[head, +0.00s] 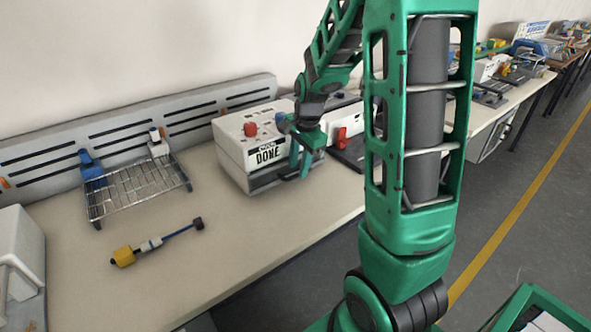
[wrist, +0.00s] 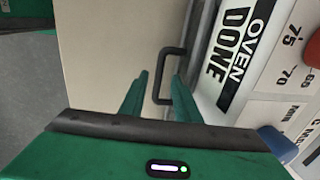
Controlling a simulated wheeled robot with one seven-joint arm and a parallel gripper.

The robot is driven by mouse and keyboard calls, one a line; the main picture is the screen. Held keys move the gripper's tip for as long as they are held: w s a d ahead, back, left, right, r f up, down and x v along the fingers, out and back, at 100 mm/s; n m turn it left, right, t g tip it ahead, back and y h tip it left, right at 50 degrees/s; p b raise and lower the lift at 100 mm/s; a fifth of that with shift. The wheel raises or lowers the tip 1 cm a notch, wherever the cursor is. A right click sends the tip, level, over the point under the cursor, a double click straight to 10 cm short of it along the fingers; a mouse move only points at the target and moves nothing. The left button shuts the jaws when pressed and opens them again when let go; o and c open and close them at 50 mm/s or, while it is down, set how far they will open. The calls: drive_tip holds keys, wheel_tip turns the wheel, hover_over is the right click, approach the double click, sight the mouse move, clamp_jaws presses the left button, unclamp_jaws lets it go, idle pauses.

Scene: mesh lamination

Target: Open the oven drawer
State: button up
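The oven (head: 232,150) is a white box on the bench with a red knob on top and an "OVEN DONE" label (head: 266,154). The label also shows at the upper right of the wrist view (wrist: 240,50). The drawer front (head: 262,181) is low on the oven, partly hidden by my gripper (head: 299,168). In the wrist view, the drawer's black bar handle (wrist: 165,51) lies between the spread fingers of my gripper (wrist: 160,76). The fingers are open, one on each side of the bar; contact cannot be told. The drawer looks closed, though my gripper covers part of it.
A wire rack (head: 135,188) with blue and white clips stands left of the oven. A yellow-ended tool (head: 124,257) lies in front of it. A white device with a red part (head: 342,135) is right of the oven. The bench front (head: 300,222) is clear.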

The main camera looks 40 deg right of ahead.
drive_tip(key=shift+w+f, duration=0.15)
drive_tip(key=shift+f, duration=0.7)
drive_tip(key=shift+c, duration=0.2)
clamp_jaws()
